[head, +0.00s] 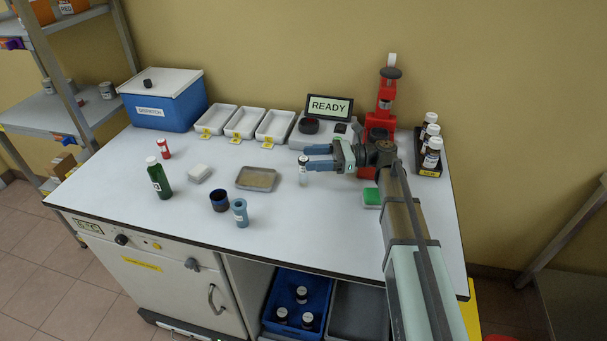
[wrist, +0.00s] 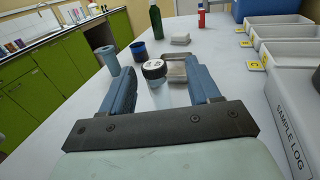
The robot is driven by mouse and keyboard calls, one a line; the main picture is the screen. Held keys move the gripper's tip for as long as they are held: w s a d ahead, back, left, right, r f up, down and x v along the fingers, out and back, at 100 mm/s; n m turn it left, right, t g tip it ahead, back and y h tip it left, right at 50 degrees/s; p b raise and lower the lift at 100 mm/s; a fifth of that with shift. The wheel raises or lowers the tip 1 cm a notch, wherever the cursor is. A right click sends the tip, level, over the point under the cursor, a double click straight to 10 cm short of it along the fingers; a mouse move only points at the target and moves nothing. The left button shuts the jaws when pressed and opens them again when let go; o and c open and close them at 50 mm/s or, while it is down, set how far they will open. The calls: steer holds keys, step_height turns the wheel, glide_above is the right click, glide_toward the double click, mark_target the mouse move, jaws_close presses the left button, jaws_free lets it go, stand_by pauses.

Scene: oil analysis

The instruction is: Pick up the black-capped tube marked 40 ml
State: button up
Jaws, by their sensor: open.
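A small clear tube with a black ribbed cap (head: 303,178) stands upright on the white bench in the head view. In the wrist view its black cap with a pale top (wrist: 154,70) shows between the two fingers, near their tips. Its marking cannot be read. My gripper (head: 308,157) is open, its blue fingers pointing left and level with the tube's cap in the head view. In the wrist view the gripper (wrist: 150,58) shows space on both sides of the cap. The lower part of the tube is partly hidden there.
A shallow tray (head: 257,179), dark blue cup (head: 219,201), blue-grey cylinder (head: 240,213) and green bottle (head: 159,180) stand left of the tube. White bins (head: 243,122) and a READY display (head: 329,107) are behind. A black rack (head: 430,166) of capped bottles is at right.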

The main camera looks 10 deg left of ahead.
steer(key=shift+s+x, duration=0.2)
steer(key=shift+x, duration=1.05)
steer(key=shift+s+x, duration=0.2)
steer(key=shift+x, duration=1.05)
steer(key=shift+d, duration=0.15)
steer(key=shift+c, duration=0.3)
jaws_close()
